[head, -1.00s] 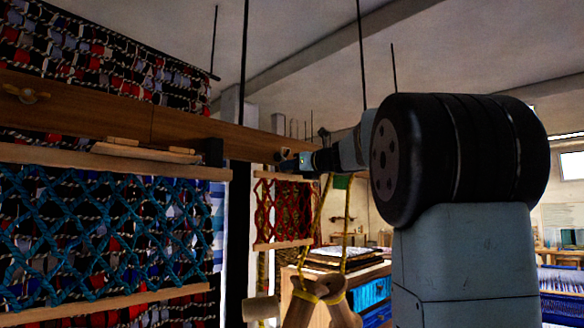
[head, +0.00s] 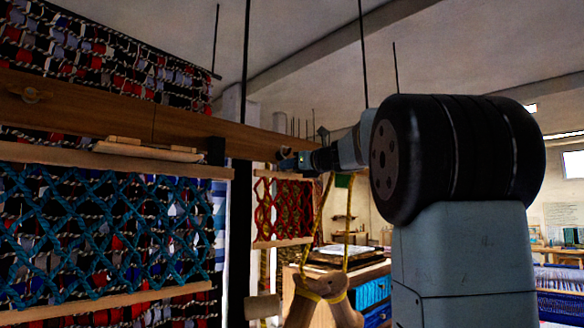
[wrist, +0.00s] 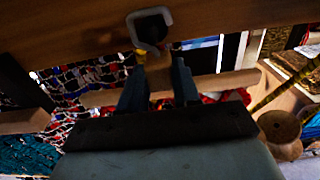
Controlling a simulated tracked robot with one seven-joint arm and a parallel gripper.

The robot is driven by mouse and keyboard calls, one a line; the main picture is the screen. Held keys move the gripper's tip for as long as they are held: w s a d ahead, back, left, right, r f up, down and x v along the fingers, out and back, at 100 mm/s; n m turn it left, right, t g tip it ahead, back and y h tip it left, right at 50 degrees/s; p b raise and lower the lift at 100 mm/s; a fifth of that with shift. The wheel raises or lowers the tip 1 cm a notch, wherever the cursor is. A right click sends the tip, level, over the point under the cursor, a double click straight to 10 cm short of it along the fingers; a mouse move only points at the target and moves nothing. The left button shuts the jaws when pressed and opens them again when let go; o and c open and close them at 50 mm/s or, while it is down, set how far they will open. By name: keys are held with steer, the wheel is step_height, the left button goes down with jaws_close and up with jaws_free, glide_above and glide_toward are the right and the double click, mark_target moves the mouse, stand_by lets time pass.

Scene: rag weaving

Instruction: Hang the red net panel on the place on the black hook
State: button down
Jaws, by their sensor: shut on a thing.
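The red net panel (head: 283,208) hangs upright below the wooden beam in the head view, between a top and a bottom wooden bar. My gripper (head: 289,162) is at its top bar, close under the beam. In the wrist view my gripper (wrist: 159,68) has its two fingers at the pale top bar (wrist: 218,83), and a little red netting (wrist: 234,96) shows below. A dark hook with a pale rim (wrist: 150,28) is on the beam just above the fingertips. I cannot tell whether the panel touches it. The exact grip is partly hidden by the fingers.
The wooden beam (head: 180,128) runs across above. A blue net panel (head: 100,235) hangs to the left, near a black bracket (head: 216,151). A dark post (head: 240,230) stands between the panels. A yellow cord (head: 322,225) hangs right of the red panel.

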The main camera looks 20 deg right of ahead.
steer(key=shift+f, duration=0.1)
steer(key=shift+f, duration=0.6)
stand_by(0.5)
steer(key=c, duration=0.7)
jaws_free()
steer(key=shift+c, duration=0.2)
steer(key=v, duration=1.3)
steer(key=shift+s+d, duration=0.2)
steer(key=shift+s, duration=0.2)
